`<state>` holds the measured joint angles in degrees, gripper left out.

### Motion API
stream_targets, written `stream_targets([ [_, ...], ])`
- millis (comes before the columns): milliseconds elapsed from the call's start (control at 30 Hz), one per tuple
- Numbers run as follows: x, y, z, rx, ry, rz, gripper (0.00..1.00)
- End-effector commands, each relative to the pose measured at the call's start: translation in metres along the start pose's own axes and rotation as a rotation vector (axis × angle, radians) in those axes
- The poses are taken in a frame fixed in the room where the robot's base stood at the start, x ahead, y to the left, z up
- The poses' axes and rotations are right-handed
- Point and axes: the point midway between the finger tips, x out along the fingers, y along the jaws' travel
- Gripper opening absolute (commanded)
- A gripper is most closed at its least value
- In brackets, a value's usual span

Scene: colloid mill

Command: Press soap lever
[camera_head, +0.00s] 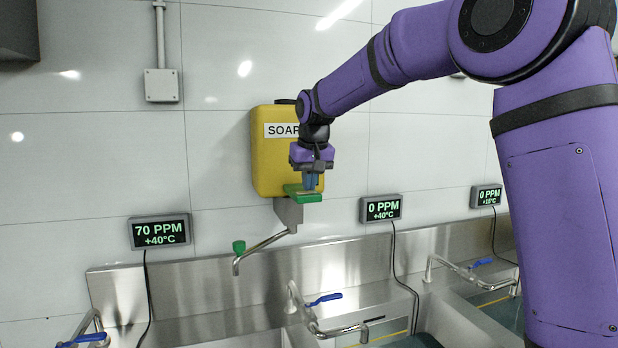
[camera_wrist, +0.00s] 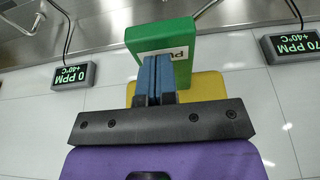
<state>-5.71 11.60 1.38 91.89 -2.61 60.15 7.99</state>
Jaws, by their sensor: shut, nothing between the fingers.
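The yellow soap dispenser (camera_head: 270,163), labelled SOAP, hangs on the tiled wall. Its green lever (camera_head: 303,195) sticks out at the bottom, and it also shows in the wrist view (camera_wrist: 178,40) with a partly hidden white label. My gripper (camera_head: 311,188) is shut and empty, pointing down over the lever. In the wrist view my blue fingertips (camera_wrist: 159,60) lie together in front of the lever and cover part of its label. I cannot tell whether they touch it. A metal spout (camera_head: 265,243) with a green tip runs down and left from under the dispenser.
Metal sinks with blue-handled taps (camera_head: 324,299) run along the wall below. Dark display boxes stand at the backsplash: one reads 70 PPM (camera_head: 160,232), another 0 PPM (camera_head: 381,208). A grey wall box (camera_head: 161,85) is at upper left.

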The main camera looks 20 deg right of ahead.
Motion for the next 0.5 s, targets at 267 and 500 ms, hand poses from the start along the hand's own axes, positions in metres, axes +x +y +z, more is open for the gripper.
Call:
stream_targets([
  [267,0.002,0.000,0.001,0.000,0.017,0.000,0.00],
  [500,0.016,0.000,0.010,0.000,0.134,0.001,0.00],
])
